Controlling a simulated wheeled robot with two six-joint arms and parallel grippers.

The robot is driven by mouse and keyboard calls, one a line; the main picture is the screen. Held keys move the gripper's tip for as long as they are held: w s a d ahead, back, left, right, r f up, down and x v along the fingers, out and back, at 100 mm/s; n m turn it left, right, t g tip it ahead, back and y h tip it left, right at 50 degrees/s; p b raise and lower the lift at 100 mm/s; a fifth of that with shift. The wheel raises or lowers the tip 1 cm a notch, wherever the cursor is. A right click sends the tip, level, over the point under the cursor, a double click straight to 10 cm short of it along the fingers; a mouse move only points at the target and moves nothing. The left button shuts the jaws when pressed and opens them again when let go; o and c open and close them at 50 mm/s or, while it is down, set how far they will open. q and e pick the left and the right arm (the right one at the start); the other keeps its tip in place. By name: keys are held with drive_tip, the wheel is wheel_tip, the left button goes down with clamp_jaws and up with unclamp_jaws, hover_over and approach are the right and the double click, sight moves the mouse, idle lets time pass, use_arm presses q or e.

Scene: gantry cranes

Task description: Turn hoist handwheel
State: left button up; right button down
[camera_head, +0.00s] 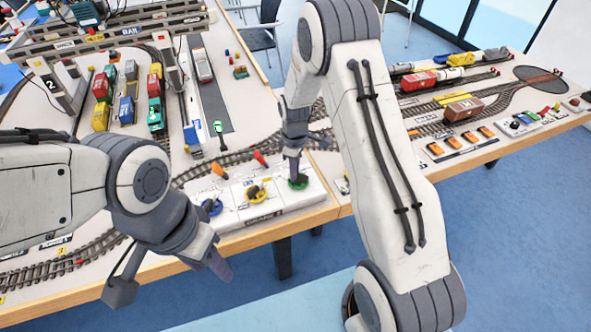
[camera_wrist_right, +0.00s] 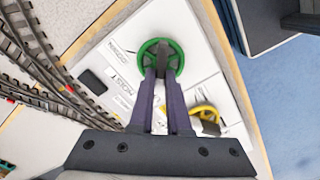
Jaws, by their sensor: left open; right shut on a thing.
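A green handwheel (camera_head: 299,183) stands at the right end of a white control panel (camera_head: 232,218) at the table's front edge. In the right wrist view the green handwheel (camera_wrist_right: 176,50) has a grey middle bar, and a label beside it seems to read HOIST. My right gripper (camera_head: 293,168) points down at this wheel. Its purple fingers (camera_wrist_right: 160,74) are shut on the wheel's middle and hide part of it. A yellow handwheel (camera_head: 257,193) and a blue handwheel (camera_head: 211,207) sit further left. My left gripper (camera_head: 219,266) is open and empty, in front of the panel.
Orange and red levers (camera_head: 219,171) stand behind the wheels. Model tracks (camera_head: 240,157) run behind the panel. Colored containers (camera_head: 127,108) stand under a gantry crane (camera_head: 120,33) at the back left. A second table section at the right holds trains (camera_head: 463,109). Blue floor lies in front.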

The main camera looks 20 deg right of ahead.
drive_tip(key=shift+w, duration=0.15)
drive_tip(key=c, duration=0.9)
unclamp_jaws()
drive_tip(key=shift+r, duration=0.1)
wheel_tip(320, 180, up, 10)
drive_tip(key=shift+r+b, duration=0.2)
drive_tip(key=shift+b, duration=0.3)
